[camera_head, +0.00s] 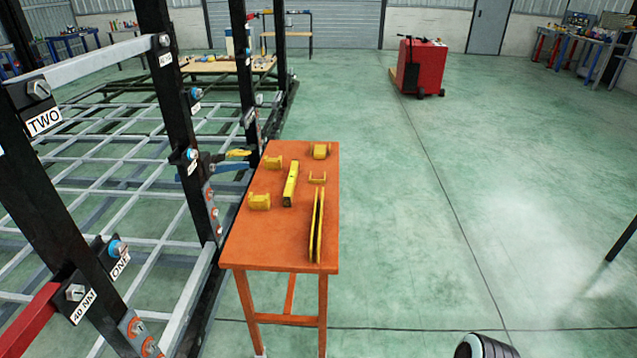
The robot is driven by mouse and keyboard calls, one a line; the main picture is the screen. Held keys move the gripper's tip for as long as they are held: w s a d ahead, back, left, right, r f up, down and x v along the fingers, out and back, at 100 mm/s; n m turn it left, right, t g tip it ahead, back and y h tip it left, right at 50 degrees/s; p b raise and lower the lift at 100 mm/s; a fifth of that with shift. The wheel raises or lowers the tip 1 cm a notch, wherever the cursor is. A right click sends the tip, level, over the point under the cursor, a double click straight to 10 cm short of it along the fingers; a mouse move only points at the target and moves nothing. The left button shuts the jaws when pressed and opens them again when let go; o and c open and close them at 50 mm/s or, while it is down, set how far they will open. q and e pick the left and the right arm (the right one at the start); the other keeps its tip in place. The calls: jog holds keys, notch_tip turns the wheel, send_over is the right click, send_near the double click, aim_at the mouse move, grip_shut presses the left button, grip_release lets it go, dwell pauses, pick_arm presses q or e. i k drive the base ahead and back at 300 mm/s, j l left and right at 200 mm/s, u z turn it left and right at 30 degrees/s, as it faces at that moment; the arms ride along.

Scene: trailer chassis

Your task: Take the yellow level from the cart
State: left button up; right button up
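The yellow level (291,184) is a short straight bar with a dark end facing me. It lies on the orange top of the cart (244,239), near the middle, pointing away from me. Several other yellow parts lie around it: blocky brackets (259,202) to the left and at the back, a small U-shaped piece (317,177) to the right, and a long thin pair of strips (316,225) at the right front. Nothing touches the level. Neither of my grippers can be made out in the head view.
The dark-posted trailer chassis (180,130), with a grey grid, stands close along the cart's left side. Yellow and blue handles (236,154) reach toward the cart's left edge. A red machine (420,67) stands far back. The green floor right of the cart is clear.

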aim_at(288, 198)
jog(key=k, duration=0.55)
jog(key=k+u, duration=0.1)
jog(key=u, duration=1.35)
jog(key=l+u, duration=0.15)
jog(key=u, duration=1.5)
jog(key=k+l, duration=0.2)
jog(key=l, duration=0.3)
jog(key=k+l, duration=0.2)
jog(key=l, duration=0.35)
jog(key=k+l, duration=0.2)
jog(key=l, duration=0.3)
jog(key=k+l, duration=0.2)
jog(key=l, duration=0.3)
jog(key=k+l, duration=0.2)
jog(key=l, duration=0.35)
jog(key=k+l, duration=0.2)
jog(key=l, duration=0.3)
jog(key=k+l, duration=0.2)
jog(key=l, duration=0.3)
jog(key=k+l, duration=0.2)
jog(key=l, duration=0.35)
jog(key=u, duration=0.05)
